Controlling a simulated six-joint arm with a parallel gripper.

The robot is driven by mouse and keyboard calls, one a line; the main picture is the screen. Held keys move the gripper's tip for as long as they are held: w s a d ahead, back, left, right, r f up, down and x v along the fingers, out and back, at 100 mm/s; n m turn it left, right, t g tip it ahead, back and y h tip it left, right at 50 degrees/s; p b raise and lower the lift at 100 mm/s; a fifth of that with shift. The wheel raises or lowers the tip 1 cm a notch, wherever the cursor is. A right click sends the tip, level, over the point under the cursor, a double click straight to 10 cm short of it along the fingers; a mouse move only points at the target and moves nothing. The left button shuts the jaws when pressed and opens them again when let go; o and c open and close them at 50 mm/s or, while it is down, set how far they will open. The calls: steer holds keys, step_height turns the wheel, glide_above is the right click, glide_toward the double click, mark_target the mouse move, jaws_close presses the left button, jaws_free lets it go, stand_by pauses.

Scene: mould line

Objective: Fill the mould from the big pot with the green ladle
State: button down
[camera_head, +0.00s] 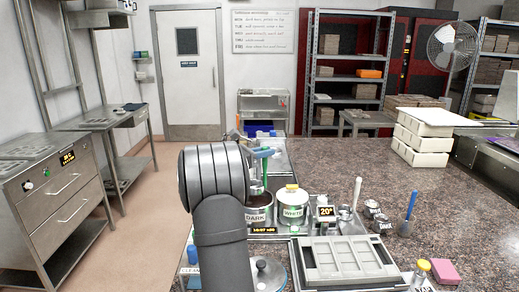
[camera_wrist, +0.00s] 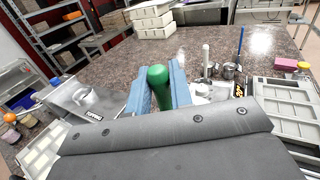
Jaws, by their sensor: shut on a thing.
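My gripper (camera_head: 262,158) has blue fingers shut on the green ladle's handle (camera_head: 265,178). The wrist view shows the green handle (camera_wrist: 158,78) between the two blue fingers (camera_wrist: 160,92). The ladle stands roughly upright over the pot labelled DARK (camera_head: 257,219). Its bowl is hidden, so I cannot tell how deep it is. A pot labelled WHITE (camera_head: 292,212) stands just right of it. The grey mould (camera_head: 345,258) with rectangular cavities lies on the counter in front; what is in the cavities is not clear.
A small 20° display (camera_head: 326,212), a pale upright rod (camera_head: 356,192) and small metal pieces (camera_head: 378,220) stand right of the pots. A blue-handled tool (camera_head: 410,205) and pink block (camera_head: 444,272) are farther right. White stacked boxes (camera_head: 422,138) stand behind. The granite counter's middle is clear.

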mark_target(264, 184)
steer(key=shift+f, duration=5.2)
steer(key=shift+r, duration=5.25)
steer(key=shift+s, duration=0.1)
